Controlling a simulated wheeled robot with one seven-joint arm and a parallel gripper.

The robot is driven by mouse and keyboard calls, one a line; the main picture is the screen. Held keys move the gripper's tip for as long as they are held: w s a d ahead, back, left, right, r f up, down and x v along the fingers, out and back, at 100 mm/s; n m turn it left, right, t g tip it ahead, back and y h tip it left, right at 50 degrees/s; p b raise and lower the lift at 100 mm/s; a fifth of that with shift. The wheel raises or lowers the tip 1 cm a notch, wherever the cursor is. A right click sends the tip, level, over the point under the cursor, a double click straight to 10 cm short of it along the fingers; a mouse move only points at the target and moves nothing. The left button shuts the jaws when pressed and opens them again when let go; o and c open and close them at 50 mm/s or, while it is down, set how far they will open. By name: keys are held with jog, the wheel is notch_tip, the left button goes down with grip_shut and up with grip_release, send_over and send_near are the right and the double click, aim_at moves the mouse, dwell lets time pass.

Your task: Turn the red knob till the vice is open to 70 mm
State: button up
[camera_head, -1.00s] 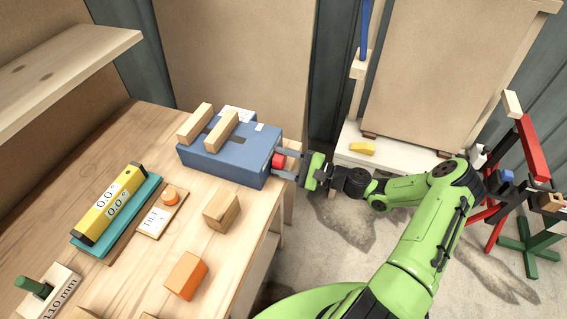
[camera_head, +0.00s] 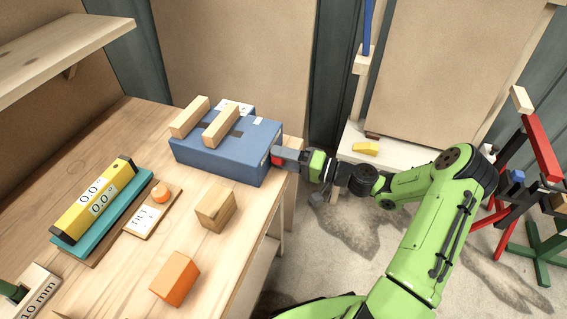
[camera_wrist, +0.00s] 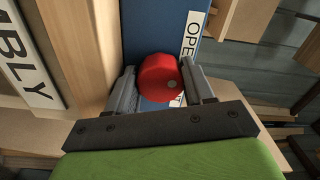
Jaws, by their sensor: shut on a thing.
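The blue vice (camera_head: 245,152) sits at the far right corner of the wooden bench, with two pale wooden jaws (camera_head: 190,117) on top, set apart by a gap. The red knob (camera_head: 276,160) is on its right end, mostly hidden by my gripper in the head view. In the wrist view the red knob (camera_wrist: 161,78) is between my two grey fingers, in front of the blue face and a partly hidden label starting "OPE". My gripper (camera_head: 284,157) is shut on the knob. It also shows in the wrist view (camera_wrist: 160,88). The vice opening cannot be read.
On the bench are a wooden block (camera_head: 215,207), an orange block (camera_head: 175,278), a tilt card (camera_head: 141,221) with an orange knob, and a yellow gauge (camera_head: 95,200) on a teal base. A yellow piece (camera_head: 366,149) lies on the low shelf behind my arm.

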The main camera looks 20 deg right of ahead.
jog(key=shift+f+n+b, duration=0.15)
jog(key=shift+n+b, duration=0.75)
jog(key=shift+n, duration=0.15)
jog(key=shift+f+n+b, duration=0.15)
jog(key=shift+n+b, duration=0.75)
jog(key=shift+n, duration=0.15)
jog(key=o, duration=1)
jog(key=shift+s+r, duration=0.1)
jog(key=shift+s, duration=0.05)
jog(key=shift+d, duration=0.1)
